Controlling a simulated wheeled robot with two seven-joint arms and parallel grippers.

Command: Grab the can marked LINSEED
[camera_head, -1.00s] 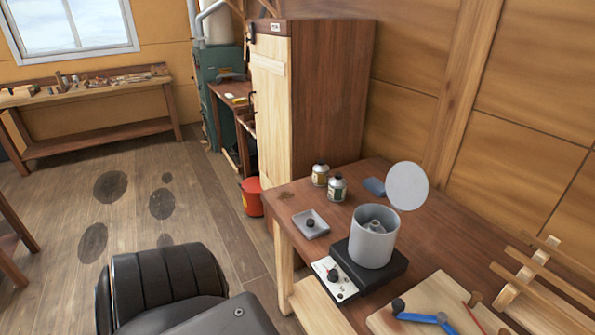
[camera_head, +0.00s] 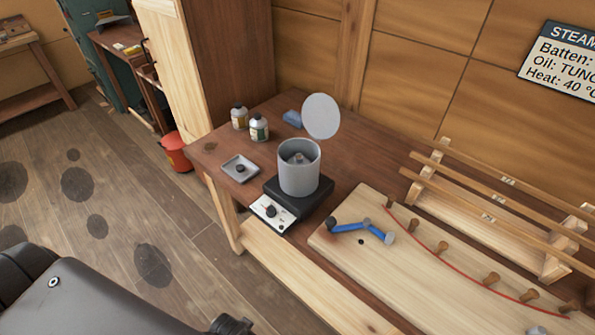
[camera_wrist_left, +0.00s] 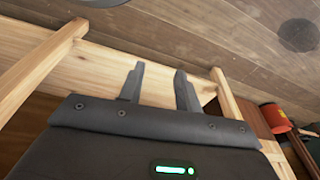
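Two small cans with light tops stand side by side at the back left of the workbench (camera_head: 350,170). The left can (camera_head: 239,118) has a yellowish label and the right can (camera_head: 259,128) a dark green and white one. The lettering is too small to read, so I cannot tell which is marked LINSEED. My left gripper (camera_wrist_left: 159,72) shows in the left wrist view with its two fingers apart and nothing between them. It is in front of pale wooden framing with floor beyond, and no can shows there. My right gripper is not in view.
A board (camera_head: 430,285) with pegs and a blue tool lies right. A red bucket (camera_head: 178,153) stands on the floor.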

